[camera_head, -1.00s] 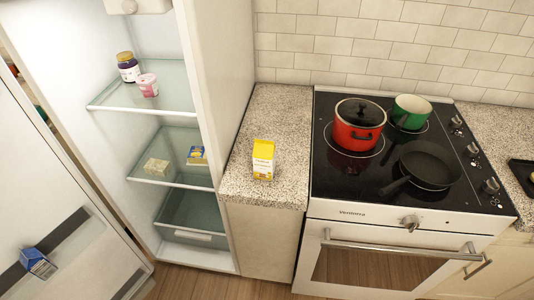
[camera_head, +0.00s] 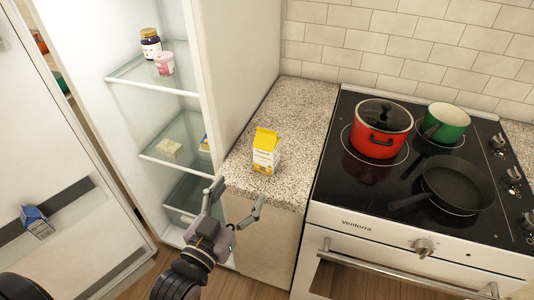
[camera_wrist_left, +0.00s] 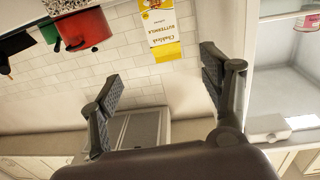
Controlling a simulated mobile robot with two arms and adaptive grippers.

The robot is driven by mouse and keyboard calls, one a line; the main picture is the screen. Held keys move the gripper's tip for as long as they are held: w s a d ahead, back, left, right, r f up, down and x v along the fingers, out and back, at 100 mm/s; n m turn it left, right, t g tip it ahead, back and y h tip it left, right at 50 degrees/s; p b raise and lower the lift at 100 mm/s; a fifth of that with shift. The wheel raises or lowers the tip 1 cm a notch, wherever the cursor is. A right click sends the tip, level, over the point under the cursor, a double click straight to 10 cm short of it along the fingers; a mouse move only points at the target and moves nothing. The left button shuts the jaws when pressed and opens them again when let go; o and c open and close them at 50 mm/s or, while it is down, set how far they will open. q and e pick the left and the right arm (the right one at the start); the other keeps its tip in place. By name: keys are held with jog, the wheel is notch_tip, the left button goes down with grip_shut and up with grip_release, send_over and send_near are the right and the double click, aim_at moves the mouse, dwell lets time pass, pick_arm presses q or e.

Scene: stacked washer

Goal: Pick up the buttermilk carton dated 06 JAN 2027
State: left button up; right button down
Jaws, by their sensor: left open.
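A yellow and white carton (camera_head: 265,152) stands upright on the speckled counter between the fridge and the stove. In the left wrist view the carton (camera_wrist_left: 160,32) appears upside down at the top, cut by the frame edge. Its label reads buttermilk; I cannot read a date. My left gripper (camera_head: 238,197) is open and empty in front of the counter's front edge, nearer than the carton and apart from it. Its two fingers (camera_wrist_left: 160,77) are spread in the left wrist view, with the carton beyond them. My right gripper is not in view.
A blue carton (camera_head: 37,222) sits in the door. Right of the counter, the stove holds a red pot (camera_head: 380,138), a green pot (camera_head: 446,122) and a black pan (camera_head: 458,186).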

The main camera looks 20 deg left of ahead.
aim_at(262, 153)
pick_arm(q)
jog(key=w, duration=0.3)
jog(key=w+p, duration=0.1)
jog(key=w, duration=0.3)
jog(key=w+d+p, duration=0.1)
jog(key=w, duration=0.3)
jog(key=shift+r, duration=0.1)
jog(key=w+p, duration=0.1)
jog(key=w, duration=0.4)
jog(key=shift+w+p, duration=0.2)
jog(key=shift+p, duration=0.2)
jog(key=shift+w+f, duration=0.2)
jog(key=shift+w, duration=0.05)
jog(key=shift+s, duration=0.1)
jog(key=shift+c, duration=0.2)
jog(key=c, duration=0.6)
jog(key=shift+r, duration=0.1)
jog(key=c, duration=0.9)
